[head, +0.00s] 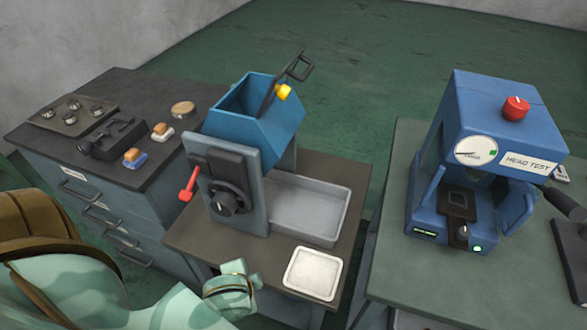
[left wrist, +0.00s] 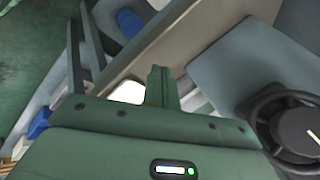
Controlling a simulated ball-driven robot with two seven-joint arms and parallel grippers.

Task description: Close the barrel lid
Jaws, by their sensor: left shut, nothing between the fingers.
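The blue barrel (head: 227,128) sits at the top of the grey machine on the middle table, and its top is open. My left gripper (head: 236,268) is at the near edge of the table, below and in front of the machine, apart from barrel and lid. Its fingers (left wrist: 159,86) are shut and empty in the left wrist view. My right gripper is in neither view.
The machine's front has a dark handwheel (head: 232,201), also in the left wrist view (left wrist: 296,128), and a red lever (head: 188,184). A grey tray (head: 343,222) and a small white tray (head: 313,273) lie right. A blue tester (head: 490,110) stands on the right table.

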